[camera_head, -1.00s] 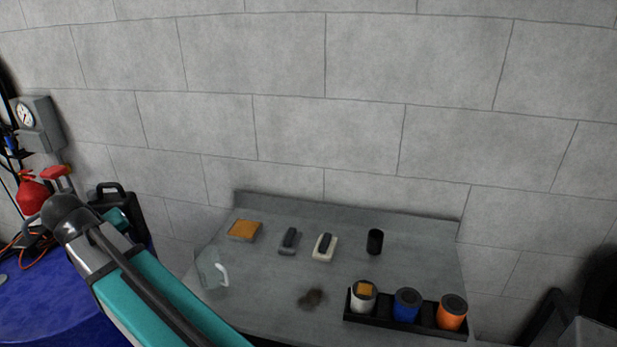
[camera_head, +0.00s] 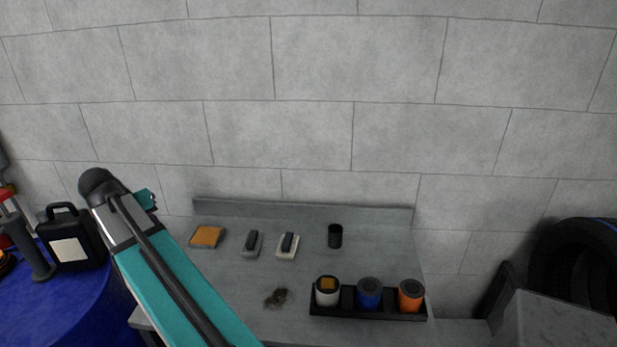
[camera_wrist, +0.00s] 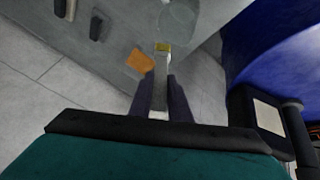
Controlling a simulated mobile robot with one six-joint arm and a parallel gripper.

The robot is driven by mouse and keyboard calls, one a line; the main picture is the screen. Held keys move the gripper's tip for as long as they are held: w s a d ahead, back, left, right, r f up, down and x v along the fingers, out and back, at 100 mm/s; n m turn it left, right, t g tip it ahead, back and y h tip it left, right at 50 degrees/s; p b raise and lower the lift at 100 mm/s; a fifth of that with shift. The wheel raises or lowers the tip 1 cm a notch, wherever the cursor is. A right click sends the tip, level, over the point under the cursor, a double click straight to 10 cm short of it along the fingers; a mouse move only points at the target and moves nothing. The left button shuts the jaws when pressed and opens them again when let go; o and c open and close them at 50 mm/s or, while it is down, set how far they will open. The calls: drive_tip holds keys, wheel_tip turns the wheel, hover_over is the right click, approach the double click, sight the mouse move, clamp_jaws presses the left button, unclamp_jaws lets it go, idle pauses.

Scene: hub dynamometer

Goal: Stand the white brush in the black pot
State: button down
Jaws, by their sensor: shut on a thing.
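My gripper (camera_wrist: 162,97) shows in the wrist view, its two dark fingers closed on a pale, straight stick with a yellowish tip, which looks like the white brush (camera_wrist: 161,68). The brush points away from the wrist. In the head view my arm hides the gripper and the brush. The black pot (camera_head: 335,236) stands upright at the back of the grey table (camera_head: 385,258), to the right of the two block-shaped brushes. It is well apart from my arm, and its top looks open and dark.
An orange sponge (camera_head: 207,237), a grey block brush (camera_head: 252,243) and a white one (camera_head: 287,246) lie on the table. A black tray (camera_head: 348,314) holds white, blue and orange cans. A dark smudge (camera_head: 276,298) lies left of it. A clear jug (camera_wrist: 178,18) shows beyond the brush tip.

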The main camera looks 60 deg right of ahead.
drive_tip(key=s+d+m+g+p, duration=0.1)
drive_tip(key=s+d+m, duration=0.3)
drive_tip(key=d, duration=0.5)
drive_tip(key=s+d+r+m+g+p, duration=0.1)
drive_tip(key=s+d, duration=0.5)
drive_tip(key=d, duration=0.2)
drive_tip(key=s+d+m+p, duration=0.25)
drive_tip(key=s+d, duration=0.25)
drive_tip(key=d, duration=0.4)
drive_tip(key=s+d+m+g+p, duration=0.1)
drive_tip(key=s+d+m, duration=0.2)
drive_tip(key=s+d, duration=0.5)
drive_tip(key=s+d+r+m+g+y+p, duration=0.1)
drive_tip(key=s+d+m, duration=0.3)
drive_tip(key=s, duration=1.1)
drive_tip(key=d, duration=0.3)
drive_tip(key=shift+d, duration=0.4)
drive_tip(key=shift+m, duration=0.25)
wheel_tip(320, 180, down, 12)
drive_tip(key=b, duration=0.6)
